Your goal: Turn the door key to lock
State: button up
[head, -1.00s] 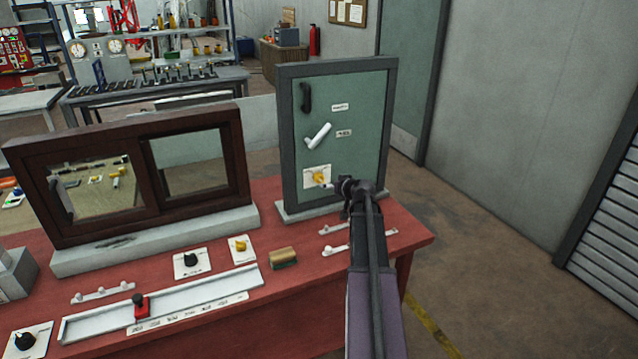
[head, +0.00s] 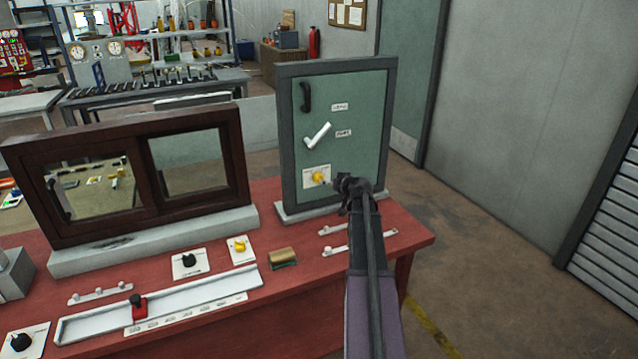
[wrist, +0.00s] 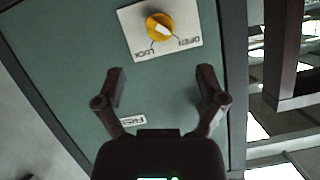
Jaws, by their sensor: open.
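The yellow door key knob (head: 318,178) sits on a white plate (head: 309,184) low on the green door panel (head: 350,110). In the wrist view the knob (wrist: 160,26) has a white bar across it, slanting toward the OPEN label (wrist: 180,42). The LOCK label (wrist: 138,51) is at the plate's lower left there. My gripper (wrist: 162,85) is open and empty, its fingers spread apart below the plate in that view. In the head view my gripper (head: 343,183) is just right of the knob, with a small gap between them.
A white lever (head: 317,136) and a black handle (head: 306,97) are on the same door, above the key. A dark framed window (head: 130,135) stands to the left. The red table (head: 290,300) carries knobs and a slider. Open floor lies to the right.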

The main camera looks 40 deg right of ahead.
aim_at(319, 179)
jog(key=b+x, duration=0.3)
jog(key=x, duration=0.7)
jog(key=shift+w+f, duration=0.1)
jog(key=shift+w, duration=0.1)
jog(key=c, duration=1.2)
